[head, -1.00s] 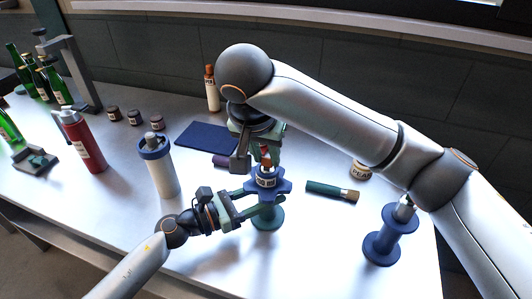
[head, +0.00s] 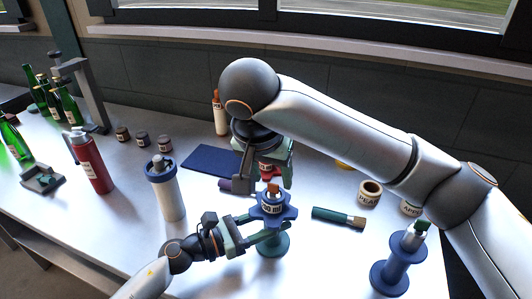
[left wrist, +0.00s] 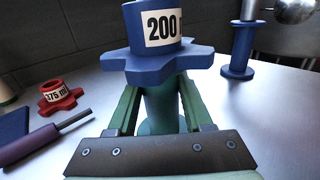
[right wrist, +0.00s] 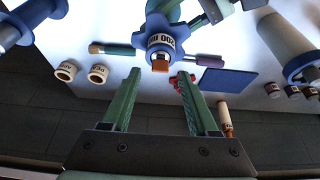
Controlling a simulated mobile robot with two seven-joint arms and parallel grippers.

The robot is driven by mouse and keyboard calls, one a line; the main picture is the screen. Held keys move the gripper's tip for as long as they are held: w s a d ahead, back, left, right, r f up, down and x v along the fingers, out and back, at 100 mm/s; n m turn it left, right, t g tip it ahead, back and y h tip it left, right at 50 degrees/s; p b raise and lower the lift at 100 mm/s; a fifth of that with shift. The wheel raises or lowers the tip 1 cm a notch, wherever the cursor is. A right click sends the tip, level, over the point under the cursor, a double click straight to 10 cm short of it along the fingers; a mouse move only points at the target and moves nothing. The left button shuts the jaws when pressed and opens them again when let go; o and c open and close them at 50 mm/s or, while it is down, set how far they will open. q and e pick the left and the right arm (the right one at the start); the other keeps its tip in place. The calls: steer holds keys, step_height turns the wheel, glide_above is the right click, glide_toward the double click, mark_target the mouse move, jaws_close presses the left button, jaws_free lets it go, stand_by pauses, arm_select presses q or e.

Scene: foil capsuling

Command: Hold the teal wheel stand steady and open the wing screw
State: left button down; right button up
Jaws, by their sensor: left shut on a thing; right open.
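The teal wheel stand (head: 273,244) stands upright on the table with a blue star-shaped wheel (head: 264,209) on top, labelled 200. The wheel fills the upper middle of the left wrist view (left wrist: 160,62). An orange-brown wing screw (head: 273,188) sticks up from the wheel's centre and also shows in the right wrist view (right wrist: 160,66). My left gripper (head: 266,234) is shut on the teal column (left wrist: 160,108) below the wheel. My right gripper (right wrist: 158,76) is open above the stand, with the wing screw in line with the gap between its fingertips; I see no contact.
A blue spool stand (head: 390,277) is at the right. A green tube (head: 328,215) lies right of the teal stand. A red wheel labelled 375 (left wrist: 60,96) and a purple-handled tool (left wrist: 35,145) lie behind. A white canister (head: 166,195) stands at the left.

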steer(key=v, duration=0.9)
steer(key=shift+r, duration=0.35)
steer(key=shift+s, duration=0.15)
arm_select(q)
steer(key=shift+c, duration=1.2)
jaws_free()
steer(key=shift+a, duration=0.15)
